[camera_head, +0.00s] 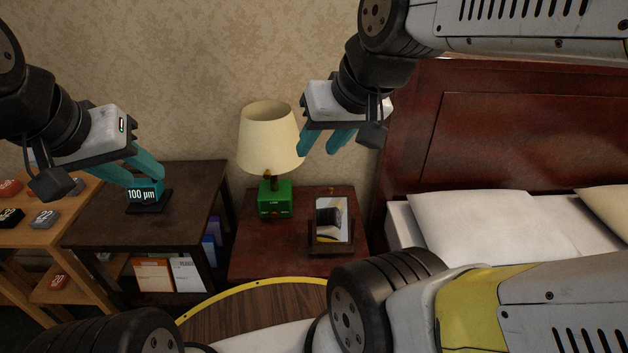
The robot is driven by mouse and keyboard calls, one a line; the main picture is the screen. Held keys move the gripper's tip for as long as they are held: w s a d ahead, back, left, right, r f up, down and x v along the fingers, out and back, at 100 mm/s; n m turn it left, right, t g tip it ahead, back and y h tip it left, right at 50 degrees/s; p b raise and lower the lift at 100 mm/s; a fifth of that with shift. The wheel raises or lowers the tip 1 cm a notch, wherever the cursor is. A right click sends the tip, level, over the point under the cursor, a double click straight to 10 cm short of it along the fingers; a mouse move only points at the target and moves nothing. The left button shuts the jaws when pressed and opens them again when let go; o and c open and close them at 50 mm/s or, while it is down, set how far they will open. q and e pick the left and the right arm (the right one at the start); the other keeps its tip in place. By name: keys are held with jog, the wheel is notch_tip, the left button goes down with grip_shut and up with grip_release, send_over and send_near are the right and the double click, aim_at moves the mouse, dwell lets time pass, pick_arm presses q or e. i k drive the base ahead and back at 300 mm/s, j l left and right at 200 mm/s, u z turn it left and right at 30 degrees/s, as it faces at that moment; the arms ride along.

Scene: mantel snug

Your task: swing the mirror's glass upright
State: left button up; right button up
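The small mirror (331,221) stands on the red-brown bedside table (260,266), right of the lamp. Its glass sits in a dark frame on a dark wooden base and reflects a dark shape. From this angle I cannot tell how far the glass is tilted. My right gripper (321,150) hangs above and behind the mirror, apart from it, with its teal fingers spread and empty. My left gripper (147,180) is far left of the mirror, its teal fingers at a small block marked "100 µm" (142,195). Whether they touch or grip that block is unclear.
A lamp with a cream shade (268,137) and green base stands left of the mirror. A dark side table (100,222) and a wooden shelf (82,200) with small blocks are at left. A bed with white pillows (490,228) is at right.

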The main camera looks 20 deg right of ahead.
aim_at(332, 213)
jog(key=i+j, duration=0.1)
jog(key=i, duration=0.3)
jog(key=z, duration=1.6)
